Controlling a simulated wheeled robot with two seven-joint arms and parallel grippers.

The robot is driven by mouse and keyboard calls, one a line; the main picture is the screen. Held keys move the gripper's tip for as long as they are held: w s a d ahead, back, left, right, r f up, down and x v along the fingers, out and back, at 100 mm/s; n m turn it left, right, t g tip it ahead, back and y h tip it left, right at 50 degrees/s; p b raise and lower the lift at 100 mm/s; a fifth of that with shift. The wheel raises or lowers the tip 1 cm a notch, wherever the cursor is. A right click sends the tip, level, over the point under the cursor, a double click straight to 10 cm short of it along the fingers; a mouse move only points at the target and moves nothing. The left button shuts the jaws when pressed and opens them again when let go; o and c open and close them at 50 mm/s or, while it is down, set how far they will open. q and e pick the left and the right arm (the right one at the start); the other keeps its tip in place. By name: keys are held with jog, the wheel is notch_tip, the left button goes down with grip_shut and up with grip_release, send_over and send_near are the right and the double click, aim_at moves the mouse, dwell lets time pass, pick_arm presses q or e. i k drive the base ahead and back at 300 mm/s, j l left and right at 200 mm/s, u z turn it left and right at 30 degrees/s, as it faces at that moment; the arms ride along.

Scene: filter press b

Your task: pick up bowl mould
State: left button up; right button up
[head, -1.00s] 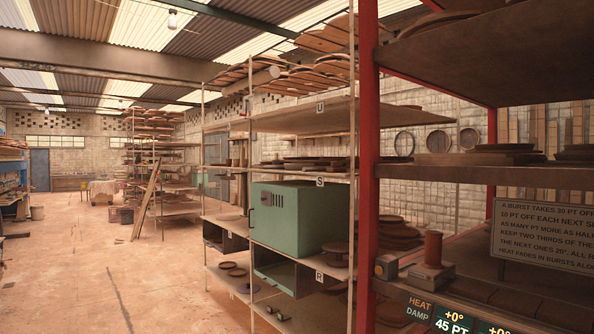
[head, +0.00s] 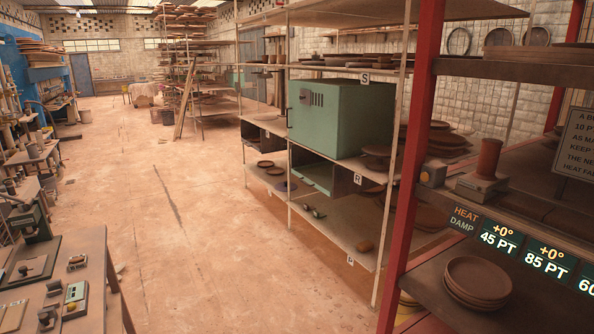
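I cannot make out for certain which thing is the bowl mould. A stack of round brown dishes (head: 478,277) sits on the low shelf of the red-posted rack at the lower right. Small round brown pieces (head: 266,164) lie on a lower shelf of the pale rack, near the centre. More round brown pieces (head: 447,140) are stacked behind the red post. Neither of my grippers is in view.
A wooden bench (head: 88,262) with small tools stands at the lower left. The pale rack (head: 340,232) holds a green box (head: 345,115). The red post (head: 412,165) stands close on the right. Open floor (head: 190,240) lies between bench and rack.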

aim_at(329, 62)
jog(key=i+z, duration=0.1)
jog(key=i, duration=2.2)
